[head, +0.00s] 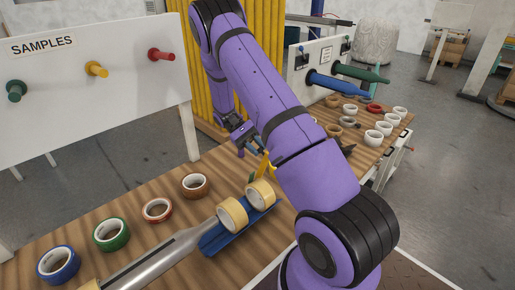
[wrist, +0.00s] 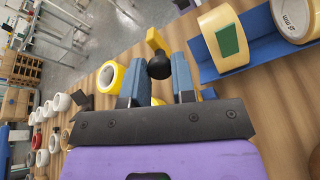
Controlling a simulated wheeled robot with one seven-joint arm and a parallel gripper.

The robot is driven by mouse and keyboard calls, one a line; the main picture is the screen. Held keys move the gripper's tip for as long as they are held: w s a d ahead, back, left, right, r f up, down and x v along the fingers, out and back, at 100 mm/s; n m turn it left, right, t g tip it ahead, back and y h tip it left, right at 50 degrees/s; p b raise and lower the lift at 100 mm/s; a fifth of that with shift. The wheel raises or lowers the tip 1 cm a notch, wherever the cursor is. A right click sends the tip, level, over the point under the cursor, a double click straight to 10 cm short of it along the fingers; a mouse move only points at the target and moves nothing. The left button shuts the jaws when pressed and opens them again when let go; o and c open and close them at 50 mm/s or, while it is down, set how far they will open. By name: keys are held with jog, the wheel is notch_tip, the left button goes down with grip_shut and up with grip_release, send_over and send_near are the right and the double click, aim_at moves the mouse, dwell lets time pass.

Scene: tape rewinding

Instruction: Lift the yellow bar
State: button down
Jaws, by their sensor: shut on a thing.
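The yellow bar (wrist: 156,40) shows in the wrist view just beyond my fingertips, with a round black knob (wrist: 159,66) at its near end. My gripper (wrist: 158,78) is shut on the bar at this knob, one finger on each side. In the head view the yellow bar (head: 266,166) is a small yellow piece under my gripper (head: 255,149), beside the tan tape rolls and partly hidden by my arm. I cannot tell whether the bar is raised.
Tan tape rolls (head: 233,213) sit by a blue holder (head: 218,240) and a grey metal rod (head: 165,258). Coloured tape rolls (head: 111,234) stand on the wooden table at left. More rolls (head: 384,128) lie at right. A SAMPLES board (head: 115,90) stands behind.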

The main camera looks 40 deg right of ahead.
jog(key=shift+w, duration=0.1)
dwell(0.3)
jog(key=c, duration=0.9)
grip_release()
jog(key=shift+c, duration=0.2)
jog(key=v, duration=1)
jog(key=shift+w, duration=0.35)
jog(key=shift+r, duration=0.1)
